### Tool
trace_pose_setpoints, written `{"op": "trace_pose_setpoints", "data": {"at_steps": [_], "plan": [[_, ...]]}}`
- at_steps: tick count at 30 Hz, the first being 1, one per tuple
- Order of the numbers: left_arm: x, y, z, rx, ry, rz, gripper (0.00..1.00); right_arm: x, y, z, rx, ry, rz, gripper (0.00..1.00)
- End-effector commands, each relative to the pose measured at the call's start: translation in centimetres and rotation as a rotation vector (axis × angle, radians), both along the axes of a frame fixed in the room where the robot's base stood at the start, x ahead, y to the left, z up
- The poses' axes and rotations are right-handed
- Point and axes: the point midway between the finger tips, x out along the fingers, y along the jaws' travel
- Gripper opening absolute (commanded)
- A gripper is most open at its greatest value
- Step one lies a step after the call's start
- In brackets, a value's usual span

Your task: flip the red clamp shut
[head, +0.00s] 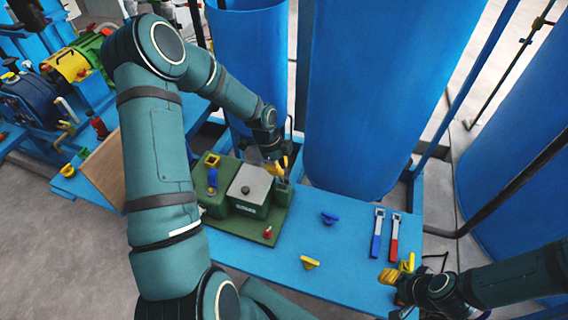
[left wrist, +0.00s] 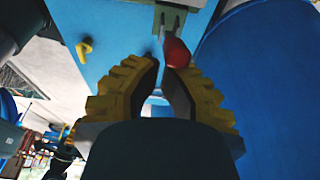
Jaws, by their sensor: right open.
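The red clamp (head: 393,238) has a red handle and a metal bracket. It lies on the blue table, just right of a similar blue-handled clamp (head: 376,238). My right gripper (head: 398,268) has yellow fingers and is open close to the end of the red handle; I cannot tell whether it touches. My left gripper (head: 280,165) is by the right back of the green device, away from the clamp. The left wrist view shows its fingers (left wrist: 161,68) slightly apart.
The green device with a grey box (head: 250,185) stands left on the blue table (head: 340,285). A small blue knob (head: 329,218) and a yellow knob (head: 310,262) sit on the table between the device and the clamps. Large blue tanks (head: 370,100) rise behind.

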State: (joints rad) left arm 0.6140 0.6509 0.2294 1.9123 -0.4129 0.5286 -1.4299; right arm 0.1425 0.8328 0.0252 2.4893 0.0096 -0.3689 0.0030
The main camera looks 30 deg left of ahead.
Motion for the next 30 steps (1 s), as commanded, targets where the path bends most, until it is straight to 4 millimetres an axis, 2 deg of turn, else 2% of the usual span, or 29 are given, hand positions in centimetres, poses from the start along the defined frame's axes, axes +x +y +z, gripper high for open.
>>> {"op": "trace_pose_setpoints", "data": {"at_steps": [6,14,23,30], "plan": [[-0.4,1.5,-0.3,-0.146,-0.033,0.008,0.0,-0.1,-0.1,1.2,0.002,0.001,0.001,0.47],[-0.8,2.9,-1.1,-0.325,-0.078,0.008,0.0,-0.1,-0.1,0.8,0.002,0.001,0.001,0.47],[-1.2,4.8,-2.7,-0.584,-0.142,0.005,0.0,0.0,0.0,-1.7,-0.003,0.002,-0.001,0.47],[-1.4,5.9,-3.9,-0.58,-0.14,-0.002,0.0,0.0,0.1,-4.0,-0.006,0.003,-0.001,0.47]]}}
